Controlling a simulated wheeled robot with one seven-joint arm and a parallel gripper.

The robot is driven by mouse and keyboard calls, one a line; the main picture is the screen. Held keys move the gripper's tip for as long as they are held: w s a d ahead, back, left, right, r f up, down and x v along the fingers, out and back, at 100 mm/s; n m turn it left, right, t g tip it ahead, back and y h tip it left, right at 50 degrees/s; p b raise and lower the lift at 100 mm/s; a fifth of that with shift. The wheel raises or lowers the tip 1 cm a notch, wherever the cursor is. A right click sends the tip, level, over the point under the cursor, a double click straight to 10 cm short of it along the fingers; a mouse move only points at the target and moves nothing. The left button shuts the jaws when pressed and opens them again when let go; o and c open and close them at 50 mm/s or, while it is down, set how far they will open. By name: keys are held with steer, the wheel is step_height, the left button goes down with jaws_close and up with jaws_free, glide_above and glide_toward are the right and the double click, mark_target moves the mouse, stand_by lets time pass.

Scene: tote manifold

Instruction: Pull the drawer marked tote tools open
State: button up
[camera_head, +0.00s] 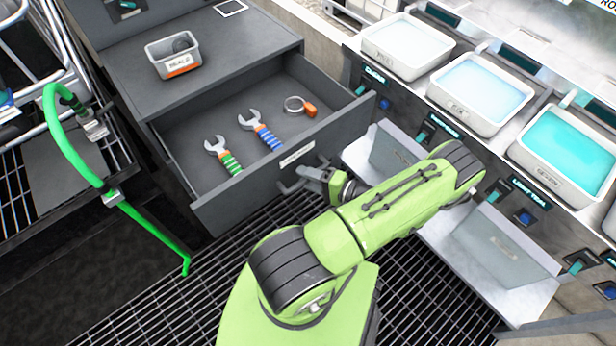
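A dark grey drawer (204,205) is pulled out from the cabinet at the upper left of the head view. Inside it lie a green-handled wrench (224,156), a blue-handled wrench (262,131) and a ring clamp with an orange block (301,106). A pale label (297,154) sits on the drawer front; its text is too small to read. My gripper (296,183) is at the drawer front, just below the label, by the handle area. Whether its fingers are closed on a handle cannot be told.
A grey bin (173,56) stands on the cabinet top. Several tubs of liquid, one a teal tub (566,150), line the counter at right above angled metal trays. A green hose (66,135) hangs by the rack at left. Grating covers the floor.

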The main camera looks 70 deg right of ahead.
steer(key=v, duration=1.5)
steer(key=shift+s+p, duration=0.35)
steer(key=shift+s, duration=0.05)
steer(key=shift+r, duration=0.1)
